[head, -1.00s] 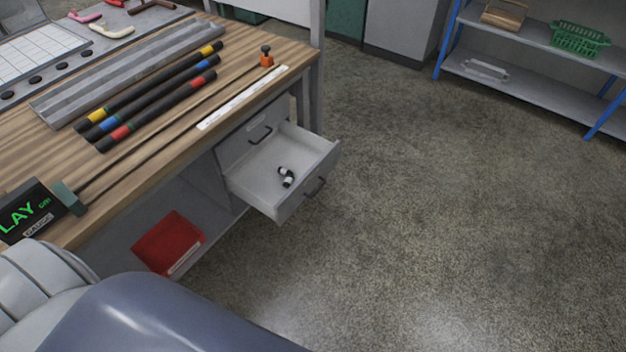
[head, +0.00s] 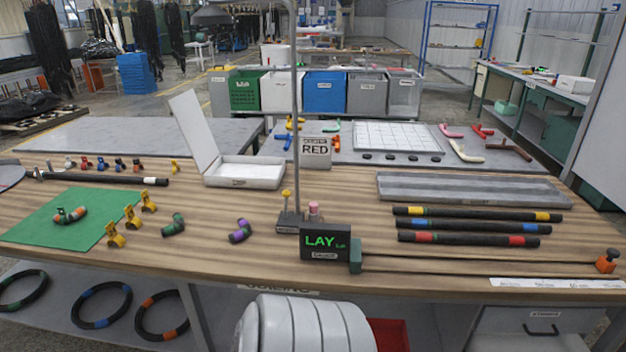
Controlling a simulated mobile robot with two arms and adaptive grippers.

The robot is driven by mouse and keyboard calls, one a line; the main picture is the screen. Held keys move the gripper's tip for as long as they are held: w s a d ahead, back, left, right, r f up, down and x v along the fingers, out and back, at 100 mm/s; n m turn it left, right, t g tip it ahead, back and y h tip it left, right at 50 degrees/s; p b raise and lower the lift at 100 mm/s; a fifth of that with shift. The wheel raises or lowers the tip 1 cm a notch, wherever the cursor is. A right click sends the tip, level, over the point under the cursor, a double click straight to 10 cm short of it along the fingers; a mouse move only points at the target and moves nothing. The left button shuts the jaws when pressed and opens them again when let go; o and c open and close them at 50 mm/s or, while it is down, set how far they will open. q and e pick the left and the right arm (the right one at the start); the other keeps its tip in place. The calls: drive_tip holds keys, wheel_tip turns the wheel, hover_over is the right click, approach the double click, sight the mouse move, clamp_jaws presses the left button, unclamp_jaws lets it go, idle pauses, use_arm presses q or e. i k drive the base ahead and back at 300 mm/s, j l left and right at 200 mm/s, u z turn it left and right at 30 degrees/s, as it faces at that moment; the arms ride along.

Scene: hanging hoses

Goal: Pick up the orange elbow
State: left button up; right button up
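A small orange-red elbow (head: 335,143) lies on the grey mat at the back of the bench, left of the white grid board. It looks like the orange elbow, though it is small and partly hidden by the RED sign. A green elbow (head: 332,128) lies just behind it, and a blue elbow (head: 288,141) lies to the left of the sign. A red elbow (head: 482,131) and a pink elbow (head: 452,131) lie right of the grid. Neither gripper is in view; only a pale rounded part of my own body shows at the bottom.
The RED sign (head: 316,153), an open white box (head: 245,172) and the LAY gauge (head: 325,242) stand on the bench. Banded black hoses (head: 470,226) and a grey channel (head: 470,189) lie at right. A green mat (head: 60,235) holds a banded curved hose (head: 70,215).

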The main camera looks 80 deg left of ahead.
sight(77, 214)
drive_tip(key=u, duration=3.9)
drive_tip(key=i+u, duration=0.15)
drive_tip(key=k+j, duration=0.05)
